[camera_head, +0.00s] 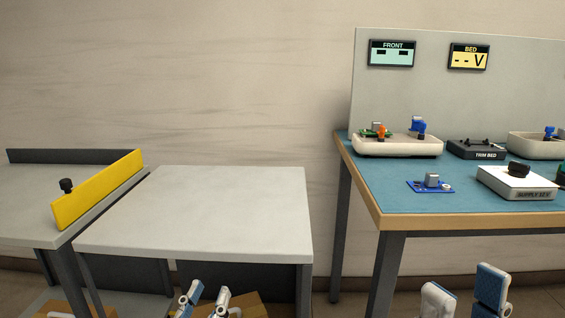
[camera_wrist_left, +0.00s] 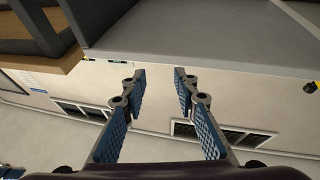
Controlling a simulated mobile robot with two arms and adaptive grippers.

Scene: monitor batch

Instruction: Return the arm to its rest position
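My left gripper (camera_head: 206,297) is at the bottom of the head view, low in front of the grey table (camera_head: 195,210). Its two fingertips stand apart. In the left wrist view my left gripper (camera_wrist_left: 157,80) is open, with blue-padded fingers and nothing between them. My right gripper (camera_head: 464,290) is at the bottom right of the head view, below the front edge of the blue-topped bench (camera_head: 470,210). Its two fingers stand apart and nothing shows between them. Most of both arms is out of view.
The grey table top is bare. A yellow fence (camera_head: 98,190) stands on the left table (camera_head: 25,215). The bench holds a blue board (camera_head: 430,186), a white supply box (camera_head: 517,184), a black trim bed (camera_head: 476,149) and beige trays (camera_head: 397,146). Cardboard boxes (camera_head: 248,306) sit low under the grey table.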

